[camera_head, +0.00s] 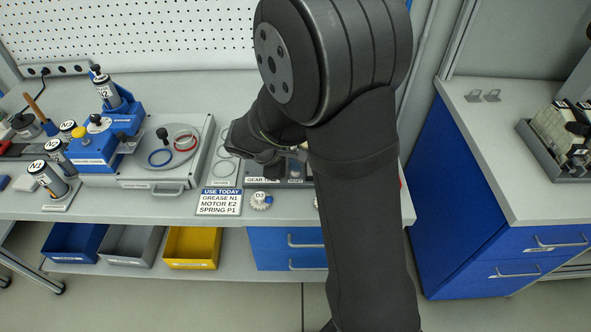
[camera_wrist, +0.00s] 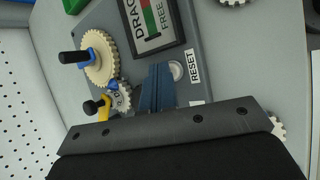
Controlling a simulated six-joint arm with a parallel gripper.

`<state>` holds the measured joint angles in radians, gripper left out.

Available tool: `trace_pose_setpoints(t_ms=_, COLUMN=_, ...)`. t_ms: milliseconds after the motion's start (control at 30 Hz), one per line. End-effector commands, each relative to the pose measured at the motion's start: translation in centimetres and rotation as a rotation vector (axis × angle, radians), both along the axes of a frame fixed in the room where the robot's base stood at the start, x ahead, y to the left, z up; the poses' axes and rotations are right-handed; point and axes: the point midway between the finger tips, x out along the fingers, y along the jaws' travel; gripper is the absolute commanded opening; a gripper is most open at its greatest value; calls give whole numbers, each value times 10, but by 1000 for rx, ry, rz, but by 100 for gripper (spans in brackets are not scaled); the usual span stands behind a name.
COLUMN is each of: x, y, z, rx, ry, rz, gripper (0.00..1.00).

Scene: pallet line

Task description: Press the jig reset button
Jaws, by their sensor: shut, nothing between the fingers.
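In the wrist view a round pale grey button (camera_wrist: 177,70) sits on a grey jig plate (camera_wrist: 215,50), beside a white label (camera_wrist: 193,66) reading RESET. My gripper (camera_wrist: 160,70) shows its dark blue fingers shut together with nothing between them. The fingertips appear just left of the button and partly overlap its edge in the picture; I cannot tell whether they touch it. In the head view my arm covers much of the jig (camera_head: 252,170), whose label is partly hidden. The button is not visible there.
On the jig plate are a cream gear (camera_wrist: 98,60) with a black handle, a small grey gear (camera_wrist: 121,97), a yellow part with a black knob (camera_wrist: 92,107), and a display (camera_wrist: 152,20) reading DRAG and FREE. A USE TODAY card (camera_head: 219,202) lies at the bench's front edge.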

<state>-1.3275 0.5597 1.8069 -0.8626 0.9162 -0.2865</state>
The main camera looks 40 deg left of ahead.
Motion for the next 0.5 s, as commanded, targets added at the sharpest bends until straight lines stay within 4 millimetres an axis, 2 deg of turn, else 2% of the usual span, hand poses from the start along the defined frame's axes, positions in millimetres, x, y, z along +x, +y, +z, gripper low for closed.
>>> trace_pose_setpoints(t_ms=500, x=0, y=0, z=19, rx=0, ry=0, rz=0, gripper=0)
